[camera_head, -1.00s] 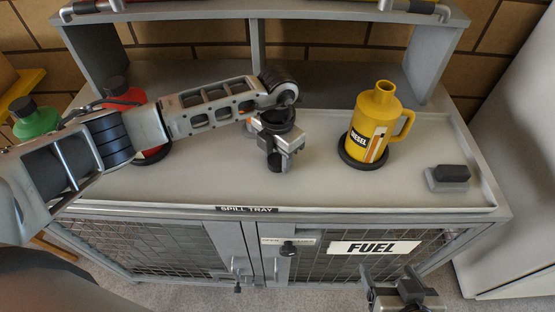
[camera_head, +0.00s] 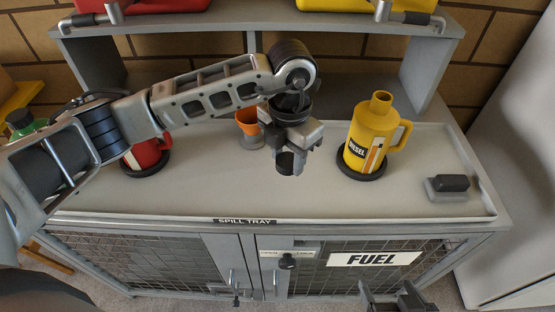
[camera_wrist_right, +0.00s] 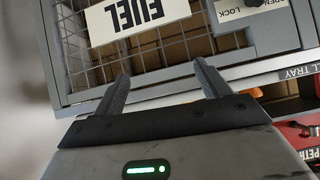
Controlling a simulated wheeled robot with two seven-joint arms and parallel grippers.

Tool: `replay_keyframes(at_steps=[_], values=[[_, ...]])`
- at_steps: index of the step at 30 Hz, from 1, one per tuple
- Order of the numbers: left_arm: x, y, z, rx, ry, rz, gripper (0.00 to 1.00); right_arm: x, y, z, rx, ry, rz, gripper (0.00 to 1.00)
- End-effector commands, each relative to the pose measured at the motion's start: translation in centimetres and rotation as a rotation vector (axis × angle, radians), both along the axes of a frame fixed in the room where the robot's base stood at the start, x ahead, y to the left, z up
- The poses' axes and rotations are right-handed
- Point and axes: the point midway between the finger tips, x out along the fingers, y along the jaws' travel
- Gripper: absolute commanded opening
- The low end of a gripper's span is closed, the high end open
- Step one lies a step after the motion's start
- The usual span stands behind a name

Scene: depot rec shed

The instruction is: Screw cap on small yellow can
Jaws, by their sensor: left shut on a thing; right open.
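The yellow can (camera_head: 368,145), marked DIESEL, stands upright on a dark round base on the spill tray, right of centre. Its neck is open on top and its handle points right. My left gripper (camera_head: 290,160) is shut on a small black cap (camera_head: 285,164), held above the tray to the left of the can and apart from it. The fingers partly hide the cap. My right gripper (camera_head: 398,298) is low in front of the cabinet. In the right wrist view (camera_wrist_right: 162,85) its fingers are open and empty, facing the mesh doors.
A red can (camera_head: 148,155) stands on the left behind my left arm, with a green can (camera_head: 22,122) at the far left. An orange cup-shaped thing (camera_head: 248,122) stands behind my left gripper. A dark-topped grey block (camera_head: 452,185) lies at the tray's right end. A shelf (camera_head: 190,22) overhangs the back.

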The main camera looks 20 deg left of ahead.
Motion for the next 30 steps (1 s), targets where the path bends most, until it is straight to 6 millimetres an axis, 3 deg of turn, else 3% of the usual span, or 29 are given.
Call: replay_keyframes(at_steps=[6, 12, 27, 30], values=[[-3.7, -4.0, 2.4, -0.001, -0.003, -0.006, 0.2, 0.2, 0.2, -0.3, 0.019, -0.01, -0.006, 0.75], [-5.7, -6.0, 3.7, 0.0, 0.0, -0.003, 0.2, 0.5, 0.5, 0.1, 0.036, -0.022, -0.013, 0.75], [-6.3, -6.7, 4.2, 0.0, 0.001, 0.001, 0.2, 0.4, 0.4, 0.0, 0.035, -0.019, -0.013, 0.75], [-6.3, -6.6, 4.2, 0.0, 0.001, -0.009, 0.2, 0.4, 0.3, 0.0, 0.032, -0.018, -0.011, 0.5]])
